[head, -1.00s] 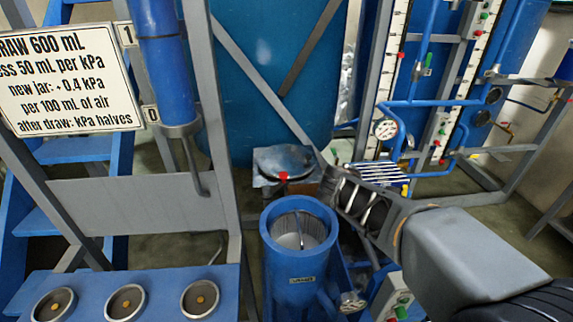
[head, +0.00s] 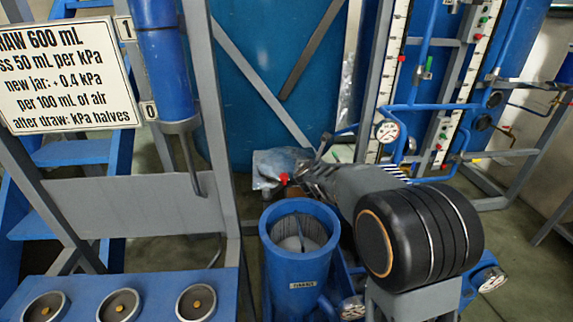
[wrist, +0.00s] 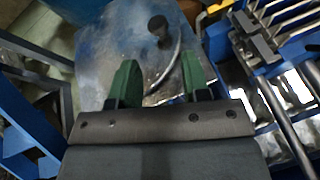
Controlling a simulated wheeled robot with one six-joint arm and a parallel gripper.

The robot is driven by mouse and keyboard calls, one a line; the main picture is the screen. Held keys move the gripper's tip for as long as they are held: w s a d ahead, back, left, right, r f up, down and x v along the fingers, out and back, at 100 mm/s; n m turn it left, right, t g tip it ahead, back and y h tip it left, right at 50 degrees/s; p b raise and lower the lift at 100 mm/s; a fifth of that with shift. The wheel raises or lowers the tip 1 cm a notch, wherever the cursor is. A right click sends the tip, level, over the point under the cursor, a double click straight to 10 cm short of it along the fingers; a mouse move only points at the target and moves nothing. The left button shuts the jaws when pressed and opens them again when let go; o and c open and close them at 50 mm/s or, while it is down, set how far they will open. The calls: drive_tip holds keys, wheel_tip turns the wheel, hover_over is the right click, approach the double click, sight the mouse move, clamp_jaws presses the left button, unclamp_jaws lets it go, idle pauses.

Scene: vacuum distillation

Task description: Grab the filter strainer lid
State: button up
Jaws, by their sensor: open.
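The lid, a grey metal disc, lies on a low stand behind the blue strainer. In the head view my arm covers much of the lid and stand area (head: 270,166). In the wrist view the lid (wrist: 140,50) shows a curved rim and a dark upright knob (wrist: 158,28). My gripper (wrist: 160,78) is open and empty over the lid, its two green fingers apart. The knob is ahead of the fingertips, roughly in line with the gap between them. The blue cylindrical strainer body (head: 297,272) stands open at the top in the head view.
A grey frame with a blue shelf (head: 150,295) and round fittings stands at left. A pressure gauge (head: 387,131) and blue pipes are at right. In the wrist view, slatted metalwork (wrist: 270,40) lies close on the right. My arm passes right of the strainer.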

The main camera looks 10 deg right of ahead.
drive_tip(key=shift+p+x, duration=0.75)
drive_tip(key=shift+x, duration=3.55)
drive_tip(key=shift+a, duration=0.1)
clamp_jaws()
drive_tip(key=shift+r, duration=0.15)
